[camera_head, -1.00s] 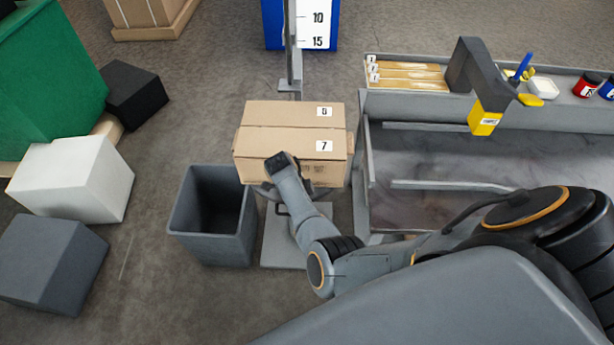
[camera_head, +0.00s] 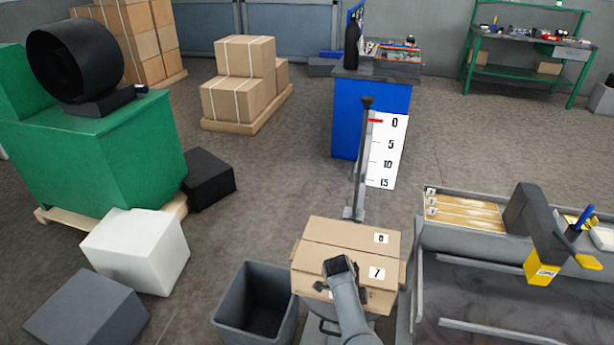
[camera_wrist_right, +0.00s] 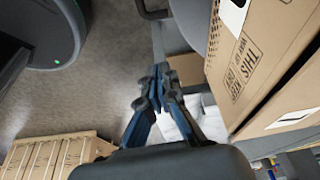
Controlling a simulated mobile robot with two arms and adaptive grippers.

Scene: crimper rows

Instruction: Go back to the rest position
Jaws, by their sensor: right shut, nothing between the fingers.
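My right arm (camera_head: 352,315) comes up from the bottom edge in the head view, and its dark wrist end is in front of the lower part of the cardboard boxes. In the right wrist view my right gripper (camera_wrist_right: 161,78) is shut, with its blue-grey fingers together and nothing held. A cardboard box (camera_wrist_right: 258,65) fills the right of that view, beside the fingers. In the head view the boxes, labelled 7 (camera_head: 376,273) and 8 or 6 (camera_head: 381,238), stay closed on their stand. My left gripper is not in view.
A grey open bin (camera_head: 256,305) stands left of the boxes. A post with a scale (camera_head: 386,150) rises behind them. A grey workbench (camera_head: 465,237) with a yellow-tipped device (camera_head: 541,268) is at right. White (camera_head: 136,250) and grey (camera_head: 87,312) blocks lie left.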

